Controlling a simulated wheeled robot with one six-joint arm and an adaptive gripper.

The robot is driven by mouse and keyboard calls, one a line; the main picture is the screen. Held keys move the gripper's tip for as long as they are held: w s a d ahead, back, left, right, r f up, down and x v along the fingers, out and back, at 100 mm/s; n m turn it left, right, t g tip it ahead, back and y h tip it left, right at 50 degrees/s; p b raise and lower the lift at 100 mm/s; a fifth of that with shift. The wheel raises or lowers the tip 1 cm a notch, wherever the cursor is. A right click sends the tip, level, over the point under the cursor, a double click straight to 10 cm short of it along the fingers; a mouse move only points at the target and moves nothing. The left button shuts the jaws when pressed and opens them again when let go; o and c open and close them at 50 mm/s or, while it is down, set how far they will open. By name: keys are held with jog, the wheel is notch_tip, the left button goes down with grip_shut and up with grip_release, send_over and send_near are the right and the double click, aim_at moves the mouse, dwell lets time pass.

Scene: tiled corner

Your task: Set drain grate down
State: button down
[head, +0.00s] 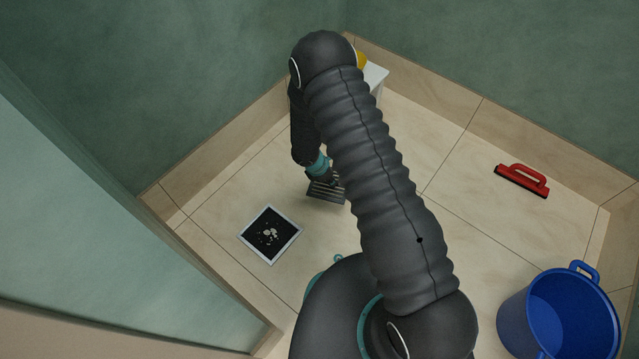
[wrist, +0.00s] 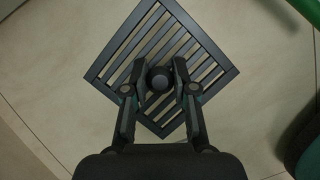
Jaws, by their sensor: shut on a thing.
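The drain grate is a dark square plate with slots and a round knob at its middle. In the wrist view the grate (wrist: 195,52) spans the picture's centre, turned like a diamond. My gripper (wrist: 158,78) is shut on the grate's knob, with one finger on each side. In the head view the grate (head: 325,192) shows below my gripper (head: 327,178), right of the drain opening. The drain opening (head: 255,222) is a dark square with a pale metal rim and several pale bits inside. I cannot tell the grate's exact height above the floor.
A red squeegee (head: 522,180) lies on the tiles at the right. A blue bucket (head: 545,318) stands at the lower right. A white stool (head: 375,77) with something yellow is partly hidden behind my arm. A glass panel (head: 110,200) borders the left. Floor around the opening is clear.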

aim_at(317, 185)
jog(key=a+f, duration=0.1)
jog(key=w+a+f, duration=0.1)
jog(key=a, duration=0.1)
jog(key=a+f, duration=0.1)
jog(key=shift+w+a, duration=0.15)
jog(key=shift+a, duration=0.15)
jog(key=shift+f, duration=1.95)
jog(key=shift+f+b, duration=0.25)
jog(key=shift+b, duration=0.15)
jog(key=c, duration=0.9)
grip_release()
jog(key=shift+r, duration=0.15)
jog(key=shift+r+p, duration=0.25)
jog(key=shift+p, duration=0.2)
jog(key=p+v, duration=0.1)
jog(key=v, duration=1)
jog(key=shift+a+r, duration=0.15)
jog(key=shift+r, duration=0.15)
